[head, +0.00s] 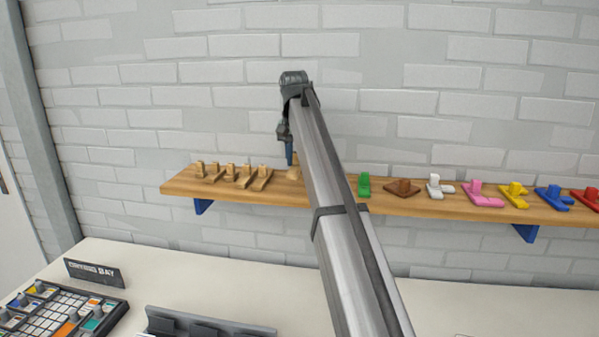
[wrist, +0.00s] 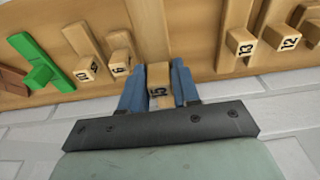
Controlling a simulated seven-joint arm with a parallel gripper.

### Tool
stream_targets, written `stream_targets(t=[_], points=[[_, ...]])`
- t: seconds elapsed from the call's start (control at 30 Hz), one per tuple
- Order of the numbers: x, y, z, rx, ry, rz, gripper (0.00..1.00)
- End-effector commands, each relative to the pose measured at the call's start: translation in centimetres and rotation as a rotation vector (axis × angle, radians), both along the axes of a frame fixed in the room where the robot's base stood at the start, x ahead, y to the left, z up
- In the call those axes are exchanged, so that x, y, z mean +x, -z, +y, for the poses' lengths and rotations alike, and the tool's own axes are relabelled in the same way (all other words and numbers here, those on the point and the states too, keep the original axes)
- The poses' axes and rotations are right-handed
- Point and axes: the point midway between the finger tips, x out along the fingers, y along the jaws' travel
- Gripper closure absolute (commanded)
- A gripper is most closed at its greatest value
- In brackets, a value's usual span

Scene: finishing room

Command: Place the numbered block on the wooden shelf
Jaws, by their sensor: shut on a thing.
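My gripper (head: 289,158) is over the wooden shelf (head: 390,203), pointing down. In the wrist view its two blue fingers (wrist: 159,88) are shut on the upright peg of a light-wood numbered block (wrist: 159,76), whose digits look like 15 but are turned sideways. The block's flat base (wrist: 149,30) extends over the shelf (wrist: 205,50). The block also shows in the head view (head: 294,172), partly hidden by my arm. It is at shelf level; I cannot tell whether it touches the board.
Several wooden numbered blocks (head: 231,171) stand at the shelf's left. In the wrist view, blocks 13 (wrist: 240,42) and 12 (wrist: 283,38) are on one side, two more (wrist: 120,58) on the other. A green piece (head: 364,185) and other coloured pieces stand right of my arm.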

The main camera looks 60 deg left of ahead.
Motion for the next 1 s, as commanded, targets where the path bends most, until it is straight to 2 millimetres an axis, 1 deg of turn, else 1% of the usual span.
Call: stream_targets(t=[0.03, 0.17, 0.4, 0.83, 0.87, 0.93, 1.0], points=[[0.0, 0.5, -0.1, 0.000, 0.000, 0.000, 1.00], [0.0, 1.4, 0.0, -0.001, 0.000, 0.001, 1.00], [0.0, 4.1, -0.1, -0.001, 0.000, 0.001, 1.00], [0.0, 4.6, 0.0, 0.000, 0.000, 0.000, 1.00], [0.0, 4.6, 0.0, 0.000, 0.000, 0.000, 0.66], [0.0, 4.6, 0.0, 0.000, 0.000, 0.000, 0.60], [0.0, 4.5, 0.0, 0.000, 0.000, 0.000, 0.58]])
